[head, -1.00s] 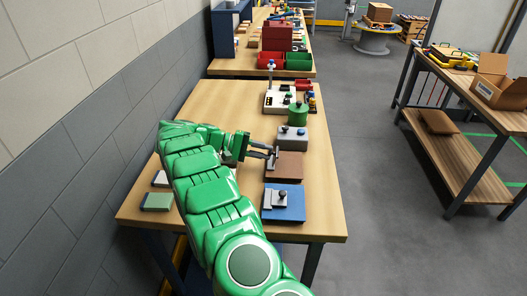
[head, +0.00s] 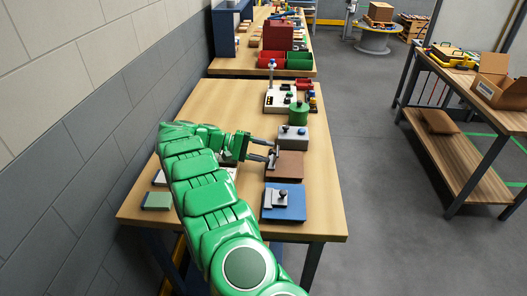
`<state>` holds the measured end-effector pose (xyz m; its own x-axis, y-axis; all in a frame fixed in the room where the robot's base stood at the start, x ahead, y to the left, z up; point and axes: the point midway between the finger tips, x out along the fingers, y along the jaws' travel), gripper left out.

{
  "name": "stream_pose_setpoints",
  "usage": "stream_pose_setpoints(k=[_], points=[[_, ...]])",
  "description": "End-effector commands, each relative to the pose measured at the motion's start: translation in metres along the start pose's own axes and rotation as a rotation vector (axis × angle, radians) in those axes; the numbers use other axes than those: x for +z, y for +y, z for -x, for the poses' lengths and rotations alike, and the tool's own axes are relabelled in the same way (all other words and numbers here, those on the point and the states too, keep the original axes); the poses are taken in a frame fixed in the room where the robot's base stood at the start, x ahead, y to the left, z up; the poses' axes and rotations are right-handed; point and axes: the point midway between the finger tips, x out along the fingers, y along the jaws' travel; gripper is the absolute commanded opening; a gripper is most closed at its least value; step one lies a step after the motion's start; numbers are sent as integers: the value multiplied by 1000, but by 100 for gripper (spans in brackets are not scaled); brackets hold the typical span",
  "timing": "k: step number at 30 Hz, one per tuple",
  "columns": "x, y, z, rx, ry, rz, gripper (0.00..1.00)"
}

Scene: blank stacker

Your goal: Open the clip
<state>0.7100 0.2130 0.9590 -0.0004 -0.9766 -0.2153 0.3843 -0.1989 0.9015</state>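A brown block (head: 289,166) with a small grey metal fitting (head: 272,160) at its left edge sits on the workbench. A blue block (head: 292,206) in front of it carries a grey latch-like piece with a black knob (head: 283,195). I cannot tell for sure which fitting is the clip. My gripper (head: 270,151) is at the left edge of the brown block, close to its grey fitting. Its two dark fingers look apart, with a gap between them. Contact with the fitting is too small to tell. My green arm hides part of the bench's left side.
A grey block (head: 292,138) with a knob, a green cylinder (head: 298,113) and a white button panel (head: 279,98) stand behind the brown block. A green-topped pad (head: 157,201) lies at the front left. A wall runs along the left. The bench (head: 323,220) is bare at its right front.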

Motion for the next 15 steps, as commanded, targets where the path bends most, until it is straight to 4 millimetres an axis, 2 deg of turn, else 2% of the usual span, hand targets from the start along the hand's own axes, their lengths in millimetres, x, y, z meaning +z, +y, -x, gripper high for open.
stream_pose_setpoints(k=[15], points=[[0, 2, -2, -20, 7, 1, 50]])
